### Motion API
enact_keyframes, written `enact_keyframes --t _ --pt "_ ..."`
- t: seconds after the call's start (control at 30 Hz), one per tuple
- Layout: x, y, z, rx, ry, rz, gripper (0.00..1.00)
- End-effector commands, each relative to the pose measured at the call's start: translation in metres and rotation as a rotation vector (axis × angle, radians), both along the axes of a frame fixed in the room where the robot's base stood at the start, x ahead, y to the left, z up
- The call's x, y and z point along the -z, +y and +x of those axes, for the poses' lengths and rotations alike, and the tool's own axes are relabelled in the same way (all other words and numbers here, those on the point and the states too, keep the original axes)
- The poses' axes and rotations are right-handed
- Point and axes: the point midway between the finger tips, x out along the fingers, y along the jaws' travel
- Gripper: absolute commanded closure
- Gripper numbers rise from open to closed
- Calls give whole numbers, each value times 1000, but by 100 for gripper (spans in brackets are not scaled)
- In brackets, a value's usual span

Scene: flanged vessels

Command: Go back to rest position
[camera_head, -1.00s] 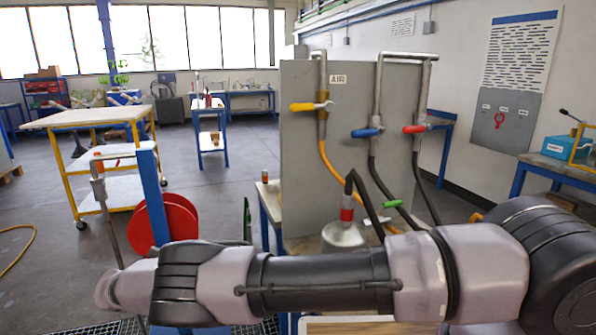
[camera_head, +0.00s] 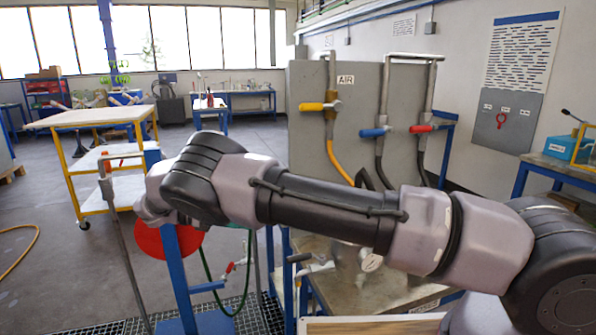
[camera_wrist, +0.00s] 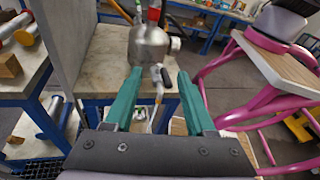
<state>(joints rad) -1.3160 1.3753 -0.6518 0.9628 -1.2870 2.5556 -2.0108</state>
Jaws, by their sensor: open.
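My gripper (camera_wrist: 155,95) shows in the wrist view with its two green fingers apart and nothing between them. Beyond the fingertips a metal vessel (camera_wrist: 150,46) stands on a worn bench top (camera_wrist: 104,60), with a handled valve on its near side. The gripper is apart from the vessel. In the head view my arm crosses the lower middle and hides most of the vessel; my gripper is not visible there.
A grey panel (camera_head: 305,120) marked AIR carries yellow, blue and red valves with hoses. A yellow-framed cart (camera_head: 75,170) and a red hose reel (camera_head: 150,240) stand at left. Pink tubing (camera_wrist: 265,100) frames a wooden top at right. Open floor lies at far left.

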Motion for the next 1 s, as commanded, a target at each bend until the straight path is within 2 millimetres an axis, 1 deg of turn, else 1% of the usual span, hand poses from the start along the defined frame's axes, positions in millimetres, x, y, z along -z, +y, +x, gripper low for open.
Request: enact_keyframes --t 0.03,0.07,0.17,0.2,0.27,0.3,0.37,0.4,0.47,0.5,0.57,0.6,0.7,0.77,0.9,1.0 --pt "-17 -13 13 41 -3 37 44" --pt "-26 -22 19 65 -7 60 44" --pt "-62 -57 43 157 -27 156 44" --pt "-76 -73 51 197 -37 198 44" --pt "-95 -97 61 254 -57 264 44" --pt "-107 -114 66 292 -72 308 44" --pt "-125 -138 72 348 -99 375 44" --pt "-136 -154 74 386 -119 419 44" --pt "-152 -177 76 444 -152 489 44" --pt "-162 -192 76 483 -178 534 44" --pt "-177 -214 74 539 -218 602 44" --pt "-186 -228 71 579 -248 647 44" --pt "-208 -260 61 678 -329 760 44" --pt "-221 -277 53 737 -385 825 44" --pt "-248 -313 29 879 -526 975 44" --pt "-265 -334 9 983 -639 1077 44"
